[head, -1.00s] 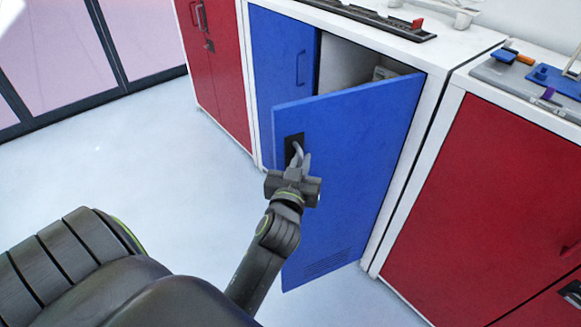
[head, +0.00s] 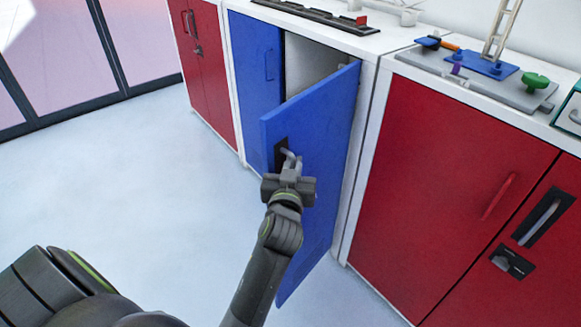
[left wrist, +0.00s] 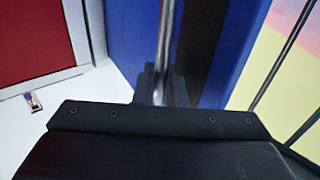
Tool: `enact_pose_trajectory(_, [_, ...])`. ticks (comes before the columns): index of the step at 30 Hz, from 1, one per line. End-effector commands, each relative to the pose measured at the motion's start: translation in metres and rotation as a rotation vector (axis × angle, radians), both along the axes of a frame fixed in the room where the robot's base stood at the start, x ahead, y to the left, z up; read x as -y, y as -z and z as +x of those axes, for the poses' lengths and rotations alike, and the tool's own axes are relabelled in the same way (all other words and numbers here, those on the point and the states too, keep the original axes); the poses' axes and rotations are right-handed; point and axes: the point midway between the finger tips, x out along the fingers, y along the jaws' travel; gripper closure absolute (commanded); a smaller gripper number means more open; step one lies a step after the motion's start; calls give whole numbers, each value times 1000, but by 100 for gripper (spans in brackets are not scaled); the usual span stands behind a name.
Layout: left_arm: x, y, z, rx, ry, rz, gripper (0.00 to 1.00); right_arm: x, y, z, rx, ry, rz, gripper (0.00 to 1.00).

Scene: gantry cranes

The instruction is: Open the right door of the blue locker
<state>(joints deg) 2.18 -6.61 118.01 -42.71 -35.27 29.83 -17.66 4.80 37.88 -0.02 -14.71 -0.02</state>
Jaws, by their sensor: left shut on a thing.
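The blue locker's right door (head: 318,155) stands swung well out from its white frame in the head view, hinged at its right edge. Its metal handle (head: 287,157) sits on a black plate near the door's free edge. My left gripper (head: 289,172) is shut on this handle; in the left wrist view the handle bar (left wrist: 165,55) runs up from between the fingers. The left door (head: 255,85) of the blue locker is closed. Part of the locker's pale inside (head: 312,65) shows behind the open door. My right gripper is not in view.
A red cabinet (head: 450,180) stands close on the hinge side, with closed doors. Another red cabinet (head: 205,70) stands on the left. Tools and a grey tray (head: 470,80) lie on the counter above. The pale floor (head: 130,190) to the left is clear.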

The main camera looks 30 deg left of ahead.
Motion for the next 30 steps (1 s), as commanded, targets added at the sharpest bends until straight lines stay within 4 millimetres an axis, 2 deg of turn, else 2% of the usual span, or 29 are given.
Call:
enact_pose_trajectory(6, [1, -3, 2, 9, 5, 1, 100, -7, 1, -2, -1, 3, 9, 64])
enact_pose_trajectory(15, [1, -4, 2, 10, 5, 1, 100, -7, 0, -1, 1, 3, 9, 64])
enact_pose_trajectory(16, [1, -4, 2, 10, 5, 1, 88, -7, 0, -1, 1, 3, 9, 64])
enact_pose_trajectory(19, [1, -3, 2, 9, 5, 0, 75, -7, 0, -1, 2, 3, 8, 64])
enact_pose_trajectory(30, [1, -1, 2, 3, 4, 0, 74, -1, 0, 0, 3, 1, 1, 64])
